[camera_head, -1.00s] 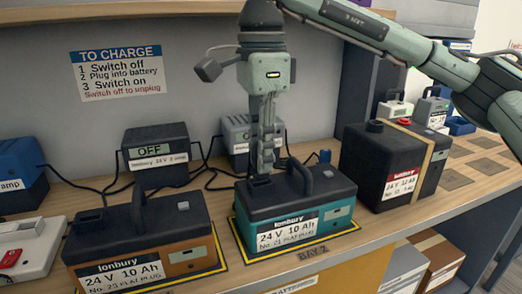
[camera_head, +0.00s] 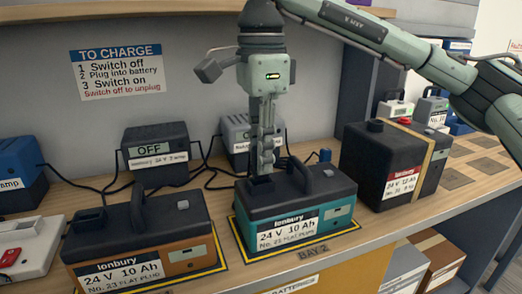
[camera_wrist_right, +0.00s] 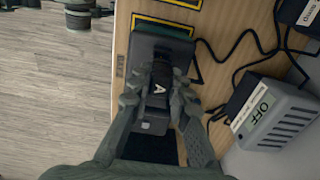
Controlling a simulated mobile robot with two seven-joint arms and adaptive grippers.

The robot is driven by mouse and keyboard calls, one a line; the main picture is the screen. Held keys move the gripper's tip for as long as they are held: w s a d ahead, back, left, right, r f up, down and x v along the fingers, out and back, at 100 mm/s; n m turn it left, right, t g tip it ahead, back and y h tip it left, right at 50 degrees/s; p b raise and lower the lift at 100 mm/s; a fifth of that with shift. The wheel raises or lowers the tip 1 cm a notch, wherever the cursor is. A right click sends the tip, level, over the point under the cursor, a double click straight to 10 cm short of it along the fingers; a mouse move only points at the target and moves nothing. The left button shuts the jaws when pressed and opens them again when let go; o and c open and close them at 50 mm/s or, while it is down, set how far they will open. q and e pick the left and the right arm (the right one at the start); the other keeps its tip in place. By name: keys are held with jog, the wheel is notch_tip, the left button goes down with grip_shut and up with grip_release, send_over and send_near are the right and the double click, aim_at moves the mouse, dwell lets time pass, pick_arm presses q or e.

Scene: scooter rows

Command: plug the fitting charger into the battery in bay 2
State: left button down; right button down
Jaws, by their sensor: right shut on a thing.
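The battery (camera_head: 290,217) in bay 2 has a black top, a teal front marked 24 V 10 Ah, No. 23 flat plug, and a top handle. My right gripper (camera_head: 264,165) points straight down at the left end of its top. In the wrist view the right gripper (camera_wrist_right: 160,85) is shut on a dark plug (camera_wrist_right: 179,92) that bears a white letter A. The plug is at the battery top; its lower end is hidden, so I cannot tell whether it is seated. A charger (camera_wrist_right: 265,112) behind reads OFF. My left gripper is not in view.
Another charger reading OFF (camera_head: 155,156) stands left of centre. An orange-fronted battery (camera_head: 140,240) is left of bay 2, and a strapped black battery (camera_head: 378,165) is to the right. Black cables (camera_head: 205,178) lie behind the batteries. A TO CHARGE sign (camera_head: 116,72) hangs on the wall.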

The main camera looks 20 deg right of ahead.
jog(key=shift+f+b, duration=0.55)
jog(key=shift+f, duration=0.3)
jog(key=c, duration=1.3)
grip_release()
jog(key=shift+c, duration=0.2)
notch_tip(320, 180, up, 12)
jog(key=shift+r, duration=0.1)
